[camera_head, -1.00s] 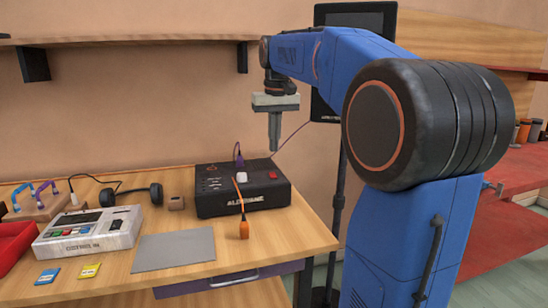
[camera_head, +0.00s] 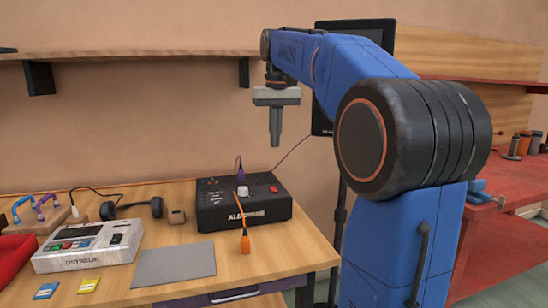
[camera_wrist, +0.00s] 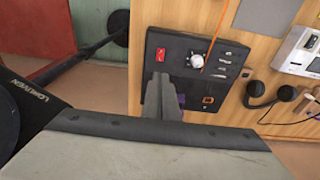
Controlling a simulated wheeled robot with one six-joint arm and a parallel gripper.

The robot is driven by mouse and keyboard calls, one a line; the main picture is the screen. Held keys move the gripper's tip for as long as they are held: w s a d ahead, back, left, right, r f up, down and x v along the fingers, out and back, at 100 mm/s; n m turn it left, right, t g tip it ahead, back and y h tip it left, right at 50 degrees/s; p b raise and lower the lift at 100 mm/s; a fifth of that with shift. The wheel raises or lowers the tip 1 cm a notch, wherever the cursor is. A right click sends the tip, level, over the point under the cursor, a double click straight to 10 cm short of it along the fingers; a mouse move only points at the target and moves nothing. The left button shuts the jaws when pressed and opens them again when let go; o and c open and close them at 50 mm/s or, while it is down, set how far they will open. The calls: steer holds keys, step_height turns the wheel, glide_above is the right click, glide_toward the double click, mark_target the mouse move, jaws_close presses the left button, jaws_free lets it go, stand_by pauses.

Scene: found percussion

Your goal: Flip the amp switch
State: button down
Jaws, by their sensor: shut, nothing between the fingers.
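The amp is a black box (camera_head: 222,216) at the back right of the wooden table, with white lettering on its front. On its top are a red switch (camera_head: 273,188) near the right edge, a white knob (camera_head: 243,191) and small sliders. In the wrist view the red switch (camera_wrist: 160,55) shows beside the white knob (camera_wrist: 196,61). I cannot tell which way the switch is set. My gripper (camera_head: 275,143) is shut and empty, pointing down above the amp's right back part, clear of it. In the wrist view the fingers (camera_wrist: 160,84) overlap the amp's edge.
An orange plug and cable (camera_head: 245,242) hang over the amp's front. A purple plug (camera_head: 239,166) stands at its back. A grey mat (camera_head: 174,264), a white device (camera_head: 88,247) and headphones (camera_head: 131,208) lie to the left. A dark stand and panel are at the right.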

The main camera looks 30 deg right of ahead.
mark_target(273, 188)
steer(key=shift+w, duration=0.2)
steer(key=f, duration=0.4)
steer(key=w+f, duration=0.1)
steer(key=f, duration=0.9)
steer(key=shift+w+d, duration=0.3)
steer(key=shift+w+f, duration=0.1)
steer(key=shift+f, duration=0.05)
